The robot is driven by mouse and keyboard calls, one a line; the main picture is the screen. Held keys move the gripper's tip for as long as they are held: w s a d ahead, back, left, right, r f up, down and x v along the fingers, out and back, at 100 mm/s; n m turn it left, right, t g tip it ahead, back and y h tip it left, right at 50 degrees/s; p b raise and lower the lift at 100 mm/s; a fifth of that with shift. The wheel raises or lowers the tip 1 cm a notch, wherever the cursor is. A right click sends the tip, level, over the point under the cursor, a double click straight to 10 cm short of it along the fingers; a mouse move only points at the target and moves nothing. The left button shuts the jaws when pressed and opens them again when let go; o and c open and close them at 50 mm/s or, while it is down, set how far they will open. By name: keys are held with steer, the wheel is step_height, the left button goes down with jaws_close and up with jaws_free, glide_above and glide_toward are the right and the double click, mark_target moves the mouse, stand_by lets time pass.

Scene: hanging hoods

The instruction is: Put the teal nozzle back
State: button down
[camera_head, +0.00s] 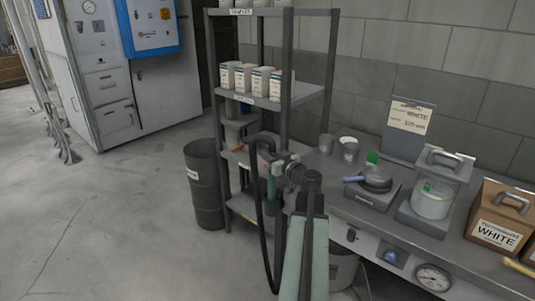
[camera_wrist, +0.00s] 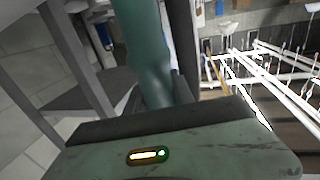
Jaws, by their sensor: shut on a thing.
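My gripper (camera_head: 280,166) is in front of the shelf rack in the head view, shut on the teal nozzle (camera_head: 271,186). The nozzle hangs roughly upright, and a black hose (camera_head: 256,205) loops from its top and down towards the floor. In the wrist view the nozzle (camera_wrist: 152,50) stands as a teal shape beyond the gripper's green body, with a dark finger beside it. The fingertips are mostly hidden behind the nozzle. I cannot make out a holder for the nozzle in either view.
The grey shelf rack (camera_head: 285,105) with white boxes (camera_head: 244,78) stands close behind my gripper. A dark barrel (camera_head: 206,185) is left of it. The floor at left is clear.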

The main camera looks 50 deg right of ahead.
steer(key=shift+f+b, duration=2.6)
steer(key=shift+f, duration=0.15)
steer(key=c, duration=1)
jaws_free()
steer(key=shift+s, duration=0.1)
steer(key=v, duration=0.7)
steer(key=shift+s, duration=0.3)
steer(key=shift+a, duration=0.1)
